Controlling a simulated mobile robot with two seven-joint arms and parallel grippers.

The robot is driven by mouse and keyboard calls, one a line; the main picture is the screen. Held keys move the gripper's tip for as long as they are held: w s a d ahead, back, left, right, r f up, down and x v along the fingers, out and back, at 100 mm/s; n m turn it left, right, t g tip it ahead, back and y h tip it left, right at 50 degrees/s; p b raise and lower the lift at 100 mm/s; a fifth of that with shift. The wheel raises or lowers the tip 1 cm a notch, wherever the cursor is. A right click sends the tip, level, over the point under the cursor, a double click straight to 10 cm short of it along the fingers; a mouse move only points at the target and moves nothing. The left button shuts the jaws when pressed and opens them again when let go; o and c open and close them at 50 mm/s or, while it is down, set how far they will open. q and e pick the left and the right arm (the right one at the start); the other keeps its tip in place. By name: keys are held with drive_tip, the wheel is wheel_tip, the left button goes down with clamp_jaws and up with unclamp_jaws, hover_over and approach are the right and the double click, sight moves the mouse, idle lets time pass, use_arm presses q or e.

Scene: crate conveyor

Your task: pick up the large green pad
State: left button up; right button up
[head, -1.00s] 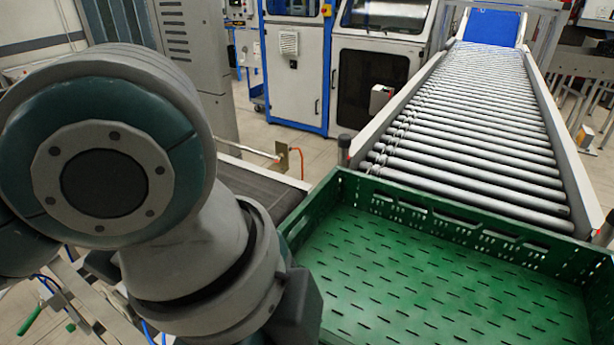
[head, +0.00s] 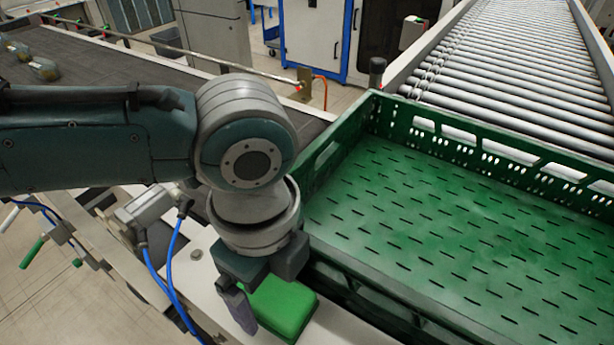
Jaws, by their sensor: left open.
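The large green pad (head: 283,309) is a bright green block lying on the pale ledge beside the green crate (head: 345,280). My left gripper (head: 262,292) is over the pad, pointing down. One dark finger shows at the pad's left side; the other finger is hidden, and the gripper's body covers the pad's far part. The gripper is open, and I cannot tell whether it touches the pad. My right gripper is not in view.
The green crate has a slotted floor, empty where it shows, and its wall stands close to the right of the pad. A roller conveyor (head: 510,70) runs away behind it. A dark belt (head: 110,75) with small items lies at the left. Blue cables (head: 165,275) hang near my arm.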

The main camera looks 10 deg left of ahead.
sight(272, 293)
use_arm(q)
drive_tip(key=shift+f, duration=0.85)
drive_tip(key=shift+c, duration=0.4)
drive_tip(key=c, duration=1)
drive_tip(key=shift+c, duration=0.2)
drive_tip(key=shift+r, duration=0.1)
drive_tip(key=shift+w+r, duration=0.1)
drive_tip(key=shift+r, duration=0.5)
wheel_tip(272, 293, up, 19)
drive_tip(key=p, duration=0.1)
drive_tip(key=shift+f, duration=0.1)
